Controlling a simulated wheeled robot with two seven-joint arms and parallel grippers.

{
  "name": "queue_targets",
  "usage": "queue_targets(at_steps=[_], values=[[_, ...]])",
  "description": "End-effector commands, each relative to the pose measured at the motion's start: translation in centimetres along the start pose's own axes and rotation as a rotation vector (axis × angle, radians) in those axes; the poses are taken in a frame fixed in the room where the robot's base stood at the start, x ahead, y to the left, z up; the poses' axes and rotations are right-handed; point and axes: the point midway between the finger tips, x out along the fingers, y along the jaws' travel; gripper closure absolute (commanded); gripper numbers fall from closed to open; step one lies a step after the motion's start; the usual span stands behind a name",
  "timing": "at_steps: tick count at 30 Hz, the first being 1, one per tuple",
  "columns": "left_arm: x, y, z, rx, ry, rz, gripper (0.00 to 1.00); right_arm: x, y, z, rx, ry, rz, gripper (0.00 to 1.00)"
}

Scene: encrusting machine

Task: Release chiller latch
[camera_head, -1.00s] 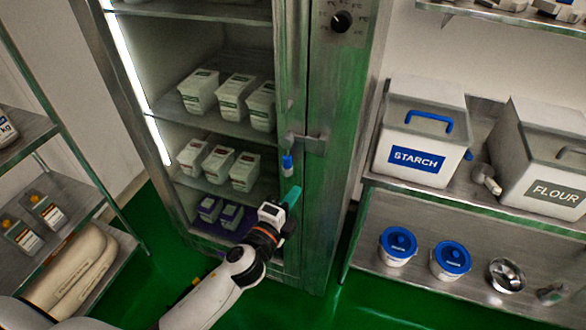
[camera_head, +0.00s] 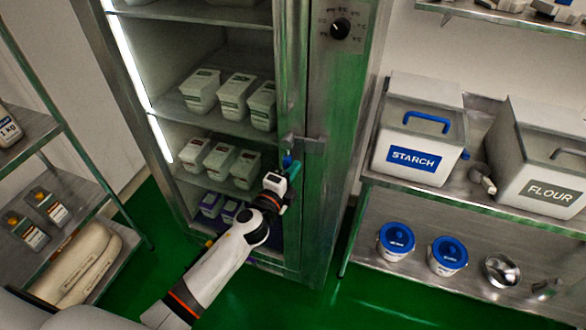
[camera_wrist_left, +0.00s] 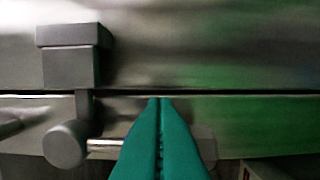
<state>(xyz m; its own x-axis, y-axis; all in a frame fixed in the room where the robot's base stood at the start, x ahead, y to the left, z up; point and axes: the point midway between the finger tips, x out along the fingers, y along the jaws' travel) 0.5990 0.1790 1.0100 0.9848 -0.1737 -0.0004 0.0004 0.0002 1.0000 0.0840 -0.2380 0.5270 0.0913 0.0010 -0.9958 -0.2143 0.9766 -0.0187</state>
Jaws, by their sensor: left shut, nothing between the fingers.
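The chiller (camera_head: 340,100) is a tall steel cabinet with a glazed door. In the left wrist view the latch shows as a grey block (camera_wrist_left: 72,62) with a stem and round knob on the left. In the wrist view the closed fingertips (camera_wrist_left: 160,101) point at the door seam, right of the stem. Contact cannot be told.
White tubs (camera_head: 235,98) stand on shelves inside the chiller. A dial (camera_head: 341,28) is above the latch. To the right, a steel rack holds a starch bin (camera_head: 418,130), a flour bin (camera_head: 540,165) and blue-lidded buckets (camera_head: 397,241). Another rack (camera_head: 80,198) stands at the left.

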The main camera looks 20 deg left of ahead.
Motion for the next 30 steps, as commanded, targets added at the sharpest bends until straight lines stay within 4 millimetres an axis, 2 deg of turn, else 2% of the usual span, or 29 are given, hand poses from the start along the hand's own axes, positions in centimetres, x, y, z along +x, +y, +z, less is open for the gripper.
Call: queue_targets(at_steps=[30], values=[[-0.2,-0.2,-1.2,0.158,0.001,-0.023,1.0,-0.7,0.4,0.1,0.003,-0.001,0.005,0.64]])
